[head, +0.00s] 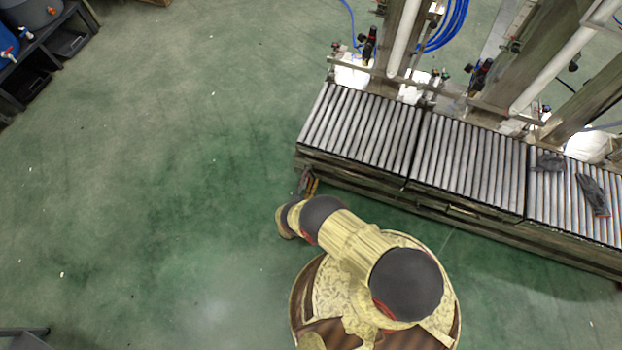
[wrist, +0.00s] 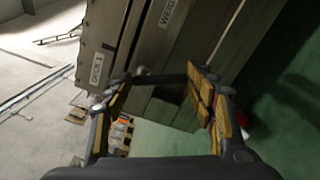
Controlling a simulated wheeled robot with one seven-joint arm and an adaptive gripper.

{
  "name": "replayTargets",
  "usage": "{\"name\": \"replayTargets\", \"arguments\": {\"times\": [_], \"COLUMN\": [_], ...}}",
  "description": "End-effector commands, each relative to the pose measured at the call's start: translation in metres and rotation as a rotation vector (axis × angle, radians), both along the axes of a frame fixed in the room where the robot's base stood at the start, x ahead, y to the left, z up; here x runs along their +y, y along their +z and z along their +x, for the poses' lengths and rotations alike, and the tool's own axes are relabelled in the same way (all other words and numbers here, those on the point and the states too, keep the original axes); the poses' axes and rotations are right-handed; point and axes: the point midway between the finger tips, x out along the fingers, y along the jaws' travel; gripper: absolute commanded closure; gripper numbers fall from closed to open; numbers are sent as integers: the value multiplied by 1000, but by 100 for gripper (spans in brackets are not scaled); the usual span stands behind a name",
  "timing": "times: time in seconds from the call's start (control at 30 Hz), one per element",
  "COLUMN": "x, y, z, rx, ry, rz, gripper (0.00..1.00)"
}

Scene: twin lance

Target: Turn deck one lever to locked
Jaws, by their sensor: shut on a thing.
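In the wrist view my gripper (wrist: 160,82) has its two tan-padded fingers apart, with a dark bar (wrist: 160,78) spanning between their tips. The bar looks like the deck one lever, and the gripper is shut on it. It lies roughly level in this picture, in front of the grey metal side of the conveyor (wrist: 125,30). Its pivot is hidden, and I cannot tell its set position. In the head view my gripper (head: 310,185) is small and partly hidden, beside the left end of the roller conveyor (head: 360,125).
A small white label (wrist: 97,68) and a plate reading "WEIGH" (wrist: 167,13) are on the conveyor side. Two grey gloves (head: 592,193) lie on the right rollers. A dark shelf (head: 40,55) stands far left. The green floor (head: 150,190) between is clear.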

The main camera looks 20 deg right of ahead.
Motion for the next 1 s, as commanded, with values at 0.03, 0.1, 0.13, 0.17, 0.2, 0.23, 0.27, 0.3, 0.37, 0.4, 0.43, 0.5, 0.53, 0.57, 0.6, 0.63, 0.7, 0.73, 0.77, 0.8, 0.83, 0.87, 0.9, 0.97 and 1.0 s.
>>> {"name": "replayTargets", "arguments": {"times": [0.03, 0.1, 0.13, 0.17, 0.2, 0.23, 0.27, 0.3, 0.37, 0.4, 0.43, 0.5, 0.53, 0.57, 0.6, 0.63, 0.7, 0.73, 0.77, 0.8, 0.83, 0.87, 0.9, 0.97, 1.0], "x": [0, 1, 2, 2, 3, 3, 4, 4, 5, 5, 5, 6, 6, 7, 7, 7, 7, 7, 7, 7, 8, 8, 8, 8, 8], "y": [-1, -2, -2, -2, -2, -3, -3, -3, -4, -4, -4, -4, -4, -4, -4, -4, -5, -5, -5, -5, -5, -5, -5, -5, -5], "z": [1, 2, 2, 2, 3, 3, 3, 4, 4, 4, 5, 5, 5, 6, 6, 6, 6, 6, 6, 6, 6, 6, 6, 6, 6], "rx": [-25, -61, -75, -90, -109, -122, -135, -150, -173, -186, -196, -216, -223, -230, -238, -243, -253, -256, -259, -262, -264, -265, -267, -268, -268], "ry": [-1, -1, -1, -1, -1, -1, -1, -2, -2, -2, -2, -2, -2, -2, -2, -2, -2, -2, -2, -2, -2, -2, -2, -3, -3], "rz": [34, 84, 105, 125, 151, 169, 186, 210, 240, 259, 273, 300, 310, 319, 330, 337, 350, 355, 359, 363, 366, 367, 370, 372, 372], "gripper": [70, 70, 70, 70, 70, 70, 70, 70, 70, 70, 70, 70, 70, 70, 70, 70, 70, 70, 70, 70, 70, 70, 70, 70, 70]}}
